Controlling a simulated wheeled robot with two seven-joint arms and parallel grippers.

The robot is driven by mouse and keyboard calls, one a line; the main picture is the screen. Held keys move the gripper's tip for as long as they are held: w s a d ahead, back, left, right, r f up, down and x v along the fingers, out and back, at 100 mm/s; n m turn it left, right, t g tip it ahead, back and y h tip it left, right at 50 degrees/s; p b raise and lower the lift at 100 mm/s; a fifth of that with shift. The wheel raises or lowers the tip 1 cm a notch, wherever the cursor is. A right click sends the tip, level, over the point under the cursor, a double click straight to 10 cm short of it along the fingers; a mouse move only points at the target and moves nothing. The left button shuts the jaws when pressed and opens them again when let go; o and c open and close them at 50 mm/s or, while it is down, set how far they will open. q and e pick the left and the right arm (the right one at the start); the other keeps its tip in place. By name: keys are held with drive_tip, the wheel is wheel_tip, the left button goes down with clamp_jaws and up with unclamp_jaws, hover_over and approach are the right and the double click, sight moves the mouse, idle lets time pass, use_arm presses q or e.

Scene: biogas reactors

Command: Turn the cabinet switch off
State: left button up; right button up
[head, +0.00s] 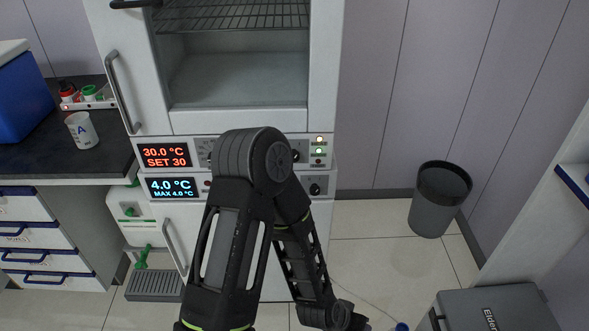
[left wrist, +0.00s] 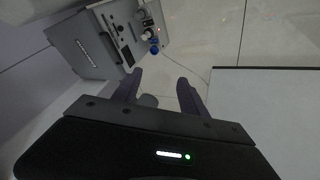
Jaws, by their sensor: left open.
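The white cabinet (head: 240,122) stands at the centre of the head view, with its upper compartment showing a wire shelf. Its upper panel has a red display (head: 164,155) reading 30.0 °C, SET 30, a dark knob (head: 297,156) and small lights (head: 319,140). The lower panel has a blue display (head: 174,188) reading 4.0 °C and another dark knob (head: 315,189). My arm hides the middle of both panels. Which control is the cabinet switch, I cannot tell. My left gripper (left wrist: 160,90) is open and empty in the left wrist view, low and away from the panels. My right gripper is out of view.
A grey case (head: 500,310) stands on the floor at the lower right; a grey case with knobs also shows in the left wrist view (left wrist: 100,45). A dark bin (head: 440,198) stands by the wall. A counter (head: 70,140) with a cup (head: 82,130) is at left.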

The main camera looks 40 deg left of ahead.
use_arm(q)
drive_tip(key=w+a+r+n+t+y+b, duration=0.1)
drive_tip(key=w+a+r+t+y+b, duration=0.35)
drive_tip(key=w+a+r, duration=0.5)
drive_tip(key=a+r+n+t+y+b, duration=0.4)
drive_tip(key=a+r+y, duration=0.5)
drive_tip(key=a+r, duration=0.7)
wheel_tip(320, 180, up, 2)
drive_tip(key=shift+w+r+t+b, duration=0.25)
drive_tip(key=shift+w+t+b, duration=0.15)
drive_tip(key=shift+b, duration=0.4)
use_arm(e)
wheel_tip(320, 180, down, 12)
use_arm(q)
drive_tip(key=shift+a, duration=0.1)
drive_tip(key=x, duration=0.8)
drive_tip(key=shift+f, duration=0.1)
clamp_jaws()
